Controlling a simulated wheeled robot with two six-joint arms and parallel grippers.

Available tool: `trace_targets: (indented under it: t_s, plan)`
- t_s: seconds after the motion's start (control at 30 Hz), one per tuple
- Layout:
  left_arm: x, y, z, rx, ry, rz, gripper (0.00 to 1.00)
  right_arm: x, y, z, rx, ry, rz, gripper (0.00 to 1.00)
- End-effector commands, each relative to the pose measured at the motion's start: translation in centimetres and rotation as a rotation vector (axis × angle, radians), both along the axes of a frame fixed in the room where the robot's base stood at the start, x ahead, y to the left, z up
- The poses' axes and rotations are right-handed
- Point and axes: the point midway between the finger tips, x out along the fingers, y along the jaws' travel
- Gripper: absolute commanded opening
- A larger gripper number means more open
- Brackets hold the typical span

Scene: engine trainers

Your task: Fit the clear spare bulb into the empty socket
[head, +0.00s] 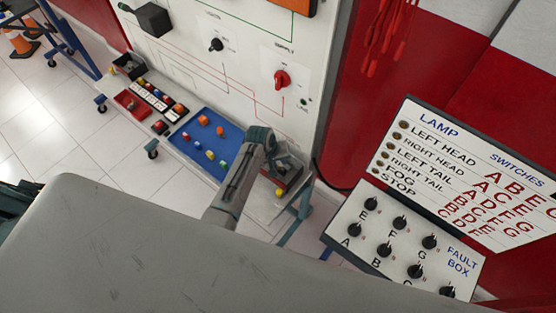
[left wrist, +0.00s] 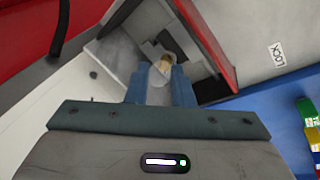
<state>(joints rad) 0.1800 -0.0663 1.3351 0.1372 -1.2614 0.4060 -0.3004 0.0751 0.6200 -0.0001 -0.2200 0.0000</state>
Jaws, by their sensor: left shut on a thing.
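The clear bulb (left wrist: 158,76) shows in the left wrist view as a pale, see-through shape with a brass-coloured part. It lies between the blue fingertips of my left gripper (left wrist: 161,86), which is shut on it. In the head view my left gripper (head: 287,163) is at a small dark box with red sides (head: 291,181), at the right end of the board's ledge. The bulb cannot be made out clearly there. The box's grey, stepped inside (left wrist: 193,62) shows just beyond the fingers. I cannot pick out the empty socket. My right gripper is not in view.
A blue mat (head: 184,152) with several small coloured pieces lies left of my left gripper. A red tray (head: 127,108) and a fuse strip lie farther left. The white board (head: 240,62) rises behind. A lamp switch sign (head: 400,128) and fault box (head: 344,217) stand at right.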

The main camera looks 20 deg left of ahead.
Motion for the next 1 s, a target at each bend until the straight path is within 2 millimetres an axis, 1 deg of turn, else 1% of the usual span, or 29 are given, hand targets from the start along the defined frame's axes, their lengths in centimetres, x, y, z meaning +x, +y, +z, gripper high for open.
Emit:
trace_targets:
  t_s: [0.67, 1.0]
  plan:
    - [0.0, 0.0, -1.3, 0.000, -0.001, 0.000, 0.00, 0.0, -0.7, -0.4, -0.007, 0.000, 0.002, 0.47]
    - [0.0, 0.0, -1.4, 0.000, -0.001, 0.000, 0.00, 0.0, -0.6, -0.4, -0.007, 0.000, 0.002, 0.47]
